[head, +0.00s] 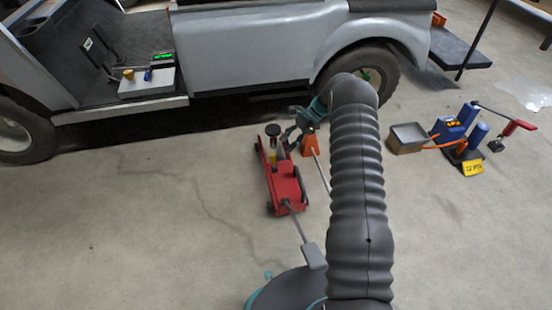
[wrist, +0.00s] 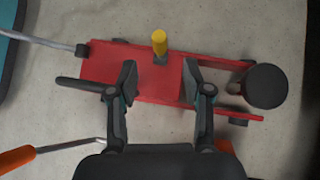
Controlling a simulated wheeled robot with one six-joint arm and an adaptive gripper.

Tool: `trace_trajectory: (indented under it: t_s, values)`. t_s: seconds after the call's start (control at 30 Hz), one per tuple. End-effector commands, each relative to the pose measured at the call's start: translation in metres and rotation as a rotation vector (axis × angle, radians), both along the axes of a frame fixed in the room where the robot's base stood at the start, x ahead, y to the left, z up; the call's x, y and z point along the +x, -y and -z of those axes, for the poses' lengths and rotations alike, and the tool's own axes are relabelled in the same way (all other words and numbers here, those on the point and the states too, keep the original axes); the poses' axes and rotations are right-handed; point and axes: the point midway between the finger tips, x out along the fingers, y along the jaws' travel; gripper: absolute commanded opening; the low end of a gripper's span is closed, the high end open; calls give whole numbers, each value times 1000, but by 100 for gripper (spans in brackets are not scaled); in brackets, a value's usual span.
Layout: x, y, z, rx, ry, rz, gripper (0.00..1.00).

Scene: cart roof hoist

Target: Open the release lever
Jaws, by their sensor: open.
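A red floor jack (head: 283,185) stands on the concrete in front of the cart, its round black saddle (wrist: 266,86) at the right in the wrist view. A short upright lever with a yellow cap (wrist: 159,42), apparently the release lever, rises from the jack's far side in the wrist view. It also shows in the head view (head: 272,156). My gripper (wrist: 160,78) is open and empty over the jack body, with the lever just beyond the gap between its fingertips. In the head view my gripper (head: 303,120) is partly hidden by my arm.
A grey jack handle (wrist: 40,42) extends left in the wrist view. An orange stand (head: 309,142) and an orange-handled rod (wrist: 15,158) are close by. The cart (head: 260,45) borders the back. Blue equipment (head: 455,128) stands right. Floor at left is clear.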

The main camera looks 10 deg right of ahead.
Motion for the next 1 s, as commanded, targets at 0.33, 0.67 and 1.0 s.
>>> trace_trajectory:
  t_s: [0.33,0.67,1.0]
  values:
    - [-10,-43,46,0,-2,-1,50]
    - [-14,-62,65,0,-1,1,50]
    - [-14,-63,66,0,0,1,37]
